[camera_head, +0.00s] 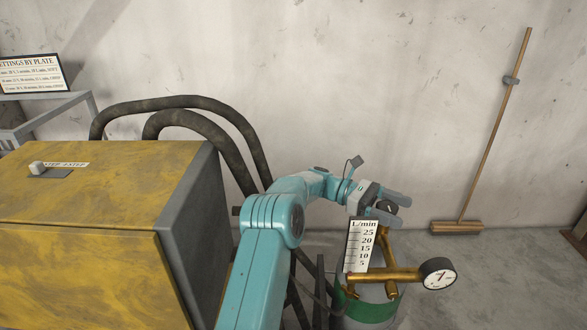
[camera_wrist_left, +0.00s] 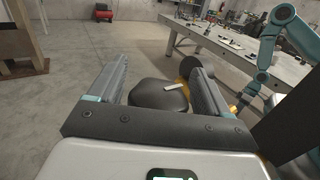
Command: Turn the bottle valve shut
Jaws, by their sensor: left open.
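The bottle valve's black knob (camera_head: 388,206) sits on top of the brass fitting of the gas bottle (camera_head: 370,311), which has a green band. My left gripper (camera_head: 394,203) is at the knob, with its jaws apart. My right gripper does not show clearly in either view.
A flow scale (camera_head: 361,246) and a round gauge (camera_head: 438,273) stick out from the brass fitting. A yellow cabinet (camera_head: 90,185) with thick black hoses (camera_head: 195,102) stands at the left. A broom (camera_head: 492,125) leans on the wall. A workbench (camera_wrist_left: 225,57) stands beyond the bottle.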

